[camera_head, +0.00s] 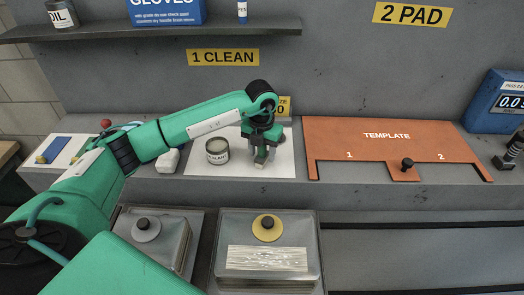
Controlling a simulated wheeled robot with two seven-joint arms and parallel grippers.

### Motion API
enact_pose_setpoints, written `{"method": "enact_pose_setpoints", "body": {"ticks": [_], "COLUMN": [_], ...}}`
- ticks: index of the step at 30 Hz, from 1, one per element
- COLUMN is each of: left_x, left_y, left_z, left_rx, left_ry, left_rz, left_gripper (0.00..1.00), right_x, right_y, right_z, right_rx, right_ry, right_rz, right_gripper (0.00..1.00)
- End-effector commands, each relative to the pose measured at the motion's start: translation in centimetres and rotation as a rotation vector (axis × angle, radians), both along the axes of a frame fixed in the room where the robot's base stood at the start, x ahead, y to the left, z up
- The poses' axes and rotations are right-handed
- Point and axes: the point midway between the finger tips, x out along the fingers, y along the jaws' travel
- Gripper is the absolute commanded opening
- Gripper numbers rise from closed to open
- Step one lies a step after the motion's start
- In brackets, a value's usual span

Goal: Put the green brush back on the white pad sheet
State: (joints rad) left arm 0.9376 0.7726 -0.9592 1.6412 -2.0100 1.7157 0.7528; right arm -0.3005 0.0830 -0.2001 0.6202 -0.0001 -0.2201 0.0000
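The white pad sheet (284,152) lies on the ledge below the yellow labels. My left gripper (260,156) points down over its right half, with the fingers close to the sheet. A small pale tip shows at the fingertips, with some green above it. This may be the green brush, but my gripper hides most of it and its handle cannot be told from my own green parts. Whether the fingers are closed on it is unclear. My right gripper is not in view.
A sealant can (217,150) stands on the sheet just left of my gripper. An orange template (385,145) with a black knob (407,164) lies to the right. Two lidded containers (150,240) (267,262) stand in front. A shelf (240,28) hangs above.

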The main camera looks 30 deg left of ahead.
Motion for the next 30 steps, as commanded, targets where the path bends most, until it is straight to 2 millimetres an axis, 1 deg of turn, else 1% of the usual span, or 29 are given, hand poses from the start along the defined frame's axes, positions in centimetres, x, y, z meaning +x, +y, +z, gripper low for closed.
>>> {"method": "enact_pose_setpoints", "body": {"ticks": [5,8,10,14,18,22,25,30], "left_x": [0.0,0.0,0.1,0.1,0.1,0.0,-0.1,-0.1], "left_y": [0.0,0.0,0.0,0.0,0.0,0.0,0.0,0.0], "left_z": [0.1,0.5,0.9,3.3,6.5,9.1,10.6,12.0], "left_rx": [0.0,0.0,-0.001,-0.001,-0.001,0.0,0.0,0.0], "left_ry": [0.0,0.0,-0.004,-0.007,-0.007,-0.005,-0.004,-0.001], "left_rz": [0.0,0.0,0.0,0.0,0.0,0.0,-0.001,0.0], "left_gripper": [0.48,0.48,0.48,0.48,0.48,0.48,0.48,0.48], "right_x": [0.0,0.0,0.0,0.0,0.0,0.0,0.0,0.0], "right_y": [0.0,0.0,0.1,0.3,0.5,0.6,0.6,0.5], "right_z": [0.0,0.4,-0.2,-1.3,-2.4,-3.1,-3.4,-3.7], "right_rx": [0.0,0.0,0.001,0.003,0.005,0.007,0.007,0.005], "right_ry": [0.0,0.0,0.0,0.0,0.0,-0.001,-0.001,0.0], "right_rz": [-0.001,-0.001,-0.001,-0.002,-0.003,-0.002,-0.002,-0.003], "right_gripper": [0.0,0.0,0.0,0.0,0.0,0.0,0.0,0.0]}}
